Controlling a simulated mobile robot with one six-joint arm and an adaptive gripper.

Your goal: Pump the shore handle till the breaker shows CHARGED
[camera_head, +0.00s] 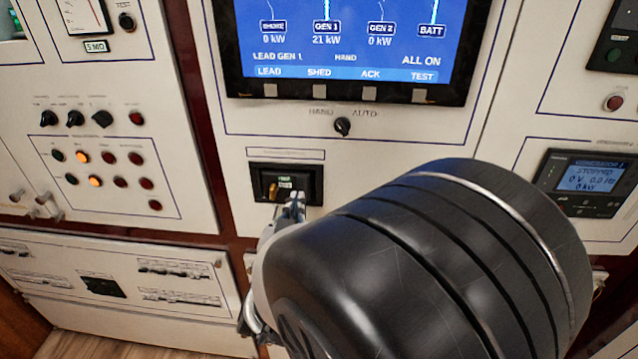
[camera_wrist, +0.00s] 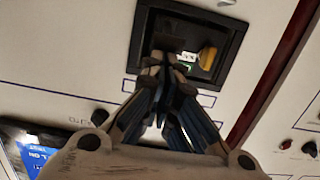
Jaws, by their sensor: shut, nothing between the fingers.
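A black breaker unit (camera_head: 295,171) is set in the white panel below the big screen. A small yellow-orange handle (camera_head: 273,190) is on its face, with a green and a white indicator (camera_head: 285,185) beside it; their words are too small to read. I cannot tell from a label that this is the shore breaker. My gripper (camera_head: 296,199) is shut and empty in front of the unit's lower part. In the wrist view, which is turned over, the closed fingertips (camera_wrist: 165,66) are beside the yellow handle (camera_wrist: 207,56), apart from it, and partly cover the breaker face (camera_wrist: 165,35).
Above are a HAND/AUTO knob (camera_head: 342,126) and a blue screen (camera_head: 350,40) reading SHORE 0 kW, GEN 1 21 kW. A knob-and-lamp panel (camera_head: 105,160) is at left, a small display (camera_head: 590,180) at right. My arm hides much of the lower panel.

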